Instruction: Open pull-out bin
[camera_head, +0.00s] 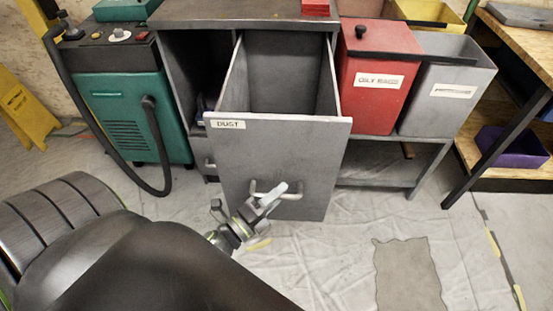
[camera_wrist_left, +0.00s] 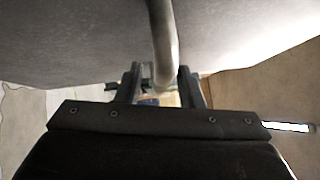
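The pull-out bin (camera_head: 280,150) is a grey metal box with a "DUST" label (camera_head: 228,124) on its front. It stands out from the grey cabinet, and its empty-looking inside (camera_head: 280,75) shows from above. Its bar handle (camera_head: 258,195) is low on the front panel. My left gripper (camera_head: 268,198) is at this handle. In the left wrist view the handle (camera_wrist_left: 164,45) passes between the two fingers of the gripper (camera_wrist_left: 160,80). A gap shows between the handle and the left finger; the right finger is very close to it. My right gripper is out of view.
A red "oily rags" bin (camera_head: 380,85) and a grey bin (camera_head: 445,95) stand to the right. A green machine (camera_head: 125,110) with a black hose (camera_head: 153,150) is at left. A workbench (camera_head: 525,45) is at far right. The sheeted floor (camera_head: 340,250) in front is clear.

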